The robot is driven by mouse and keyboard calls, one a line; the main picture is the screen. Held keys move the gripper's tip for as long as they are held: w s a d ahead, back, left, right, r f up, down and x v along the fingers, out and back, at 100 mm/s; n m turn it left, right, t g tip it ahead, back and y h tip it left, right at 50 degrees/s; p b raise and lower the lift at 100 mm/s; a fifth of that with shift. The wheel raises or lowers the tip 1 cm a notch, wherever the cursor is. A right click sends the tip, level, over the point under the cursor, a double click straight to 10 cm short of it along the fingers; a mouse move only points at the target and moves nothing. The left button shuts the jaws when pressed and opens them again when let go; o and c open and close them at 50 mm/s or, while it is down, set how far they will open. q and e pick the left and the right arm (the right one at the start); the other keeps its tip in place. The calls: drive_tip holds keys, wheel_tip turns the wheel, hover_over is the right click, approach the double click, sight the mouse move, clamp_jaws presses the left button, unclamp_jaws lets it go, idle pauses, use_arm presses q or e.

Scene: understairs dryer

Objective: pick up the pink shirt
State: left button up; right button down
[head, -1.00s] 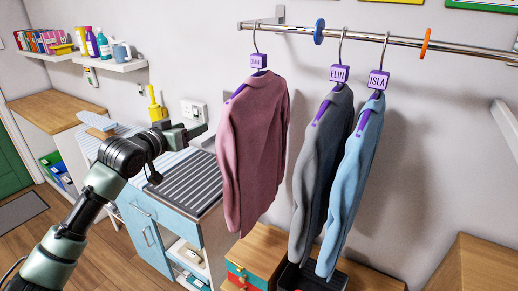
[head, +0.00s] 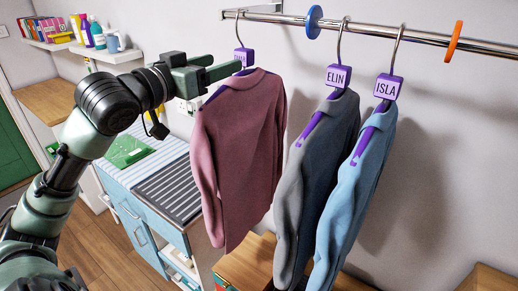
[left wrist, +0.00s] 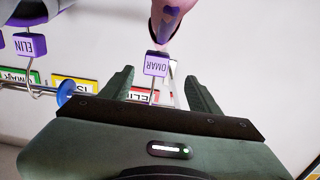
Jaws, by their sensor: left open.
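The pink shirt (head: 238,155) hangs on a purple hanger at the left end of the rail, with a purple tag (head: 243,56) at the hook. My left gripper (head: 225,69) is open beside that tag, its fingers partly covering it. In the left wrist view the tag (left wrist: 156,63) reads OMAR, seen upside down. The hanger's hook runs between the two spread fingers of my left gripper (left wrist: 163,84) in that picture; contact cannot be told. A small part of the pink shirt (left wrist: 160,30) shows at the top there. My right gripper is not in view.
A grey shirt (head: 312,185) tagged ELIN and a blue shirt (head: 355,195) tagged ISLA hang to the right on the metal rail (head: 400,37). Blue (head: 313,21) and orange (head: 455,41) rings sit on it. A striped-topped blue cabinet (head: 150,225) stands below left.

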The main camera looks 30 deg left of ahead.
sight(241, 58)
use_arm(q)
drive_tip(key=shift+w+r, duration=0.2)
drive_tip(key=shift+w, duration=0.35)
drive_tip(key=shift+w+p, duration=0.3)
drive_tip(key=shift+p, duration=0.2)
drive_tip(key=shift+w+d+r+p, duration=0.2)
drive_tip(key=shift+w+p, duration=0.15)
drive_tip(key=shift+p, duration=0.2)
drive_tip(key=w+p, duration=0.1)
drive_tip(key=w, duration=0.2)
drive_tip(key=w+p, duration=0.1)
drive_tip(key=shift+w+d+f+p, duration=0.3)
drive_tip(key=shift+d+f+p, duration=0.05)
drive_tip(key=shift+d, duration=0.05)
drive_tip(key=shift+w+f, duration=0.1)
drive_tip(key=shift+w, duration=0.05)
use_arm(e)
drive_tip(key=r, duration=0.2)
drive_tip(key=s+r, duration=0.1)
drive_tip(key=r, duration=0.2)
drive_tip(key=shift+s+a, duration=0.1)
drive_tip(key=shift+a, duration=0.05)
use_arm(q)
clamp_jaws()
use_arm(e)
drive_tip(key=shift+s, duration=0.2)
